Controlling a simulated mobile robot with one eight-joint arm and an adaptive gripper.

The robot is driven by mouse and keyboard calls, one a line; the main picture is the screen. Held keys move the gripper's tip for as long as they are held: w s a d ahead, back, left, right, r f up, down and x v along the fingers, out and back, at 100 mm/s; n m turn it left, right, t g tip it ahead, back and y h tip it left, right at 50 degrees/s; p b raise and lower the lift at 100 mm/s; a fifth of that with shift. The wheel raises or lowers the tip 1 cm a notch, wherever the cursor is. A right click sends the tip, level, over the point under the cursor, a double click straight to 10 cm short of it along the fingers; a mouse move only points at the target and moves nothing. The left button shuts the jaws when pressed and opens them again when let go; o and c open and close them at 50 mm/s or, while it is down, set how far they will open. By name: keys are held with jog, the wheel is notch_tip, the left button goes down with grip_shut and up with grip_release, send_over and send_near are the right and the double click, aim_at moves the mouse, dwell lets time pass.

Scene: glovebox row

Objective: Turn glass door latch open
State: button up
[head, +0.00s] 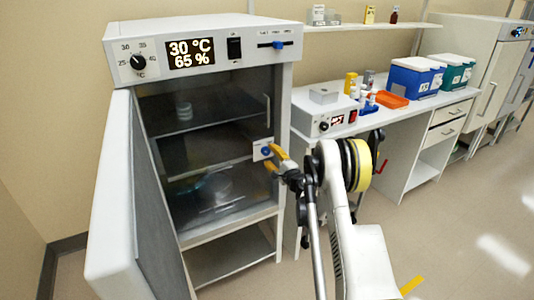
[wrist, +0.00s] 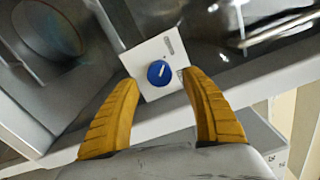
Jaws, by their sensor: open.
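The glass door latch is a round blue knob (wrist: 160,73) on a white plate (wrist: 147,55), with a pale pointer line on its face. In the head view the knob (head: 266,151) sits at the right edge of the inner glass door (head: 195,130). My gripper (head: 274,158) has yellow fingers, one on each side of the latch. In the wrist view my gripper (wrist: 160,85) is open, with the knob between and just beyond the fingertips. I cannot tell whether a fingertip touches the plate.
The incubator's thick outer door (head: 115,200) stands open at the left. A display (head: 191,54) reads 30 °C and 65 %. A door handle (head: 267,107) is above the latch. A bench (head: 375,125) with boxes stands right; floor (head: 470,220) is clear at the lower right.

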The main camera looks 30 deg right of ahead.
jog(key=s, duration=0.8)
jog(key=shift+s+d, duration=0.15)
jog(key=shift+s, duration=0.1)
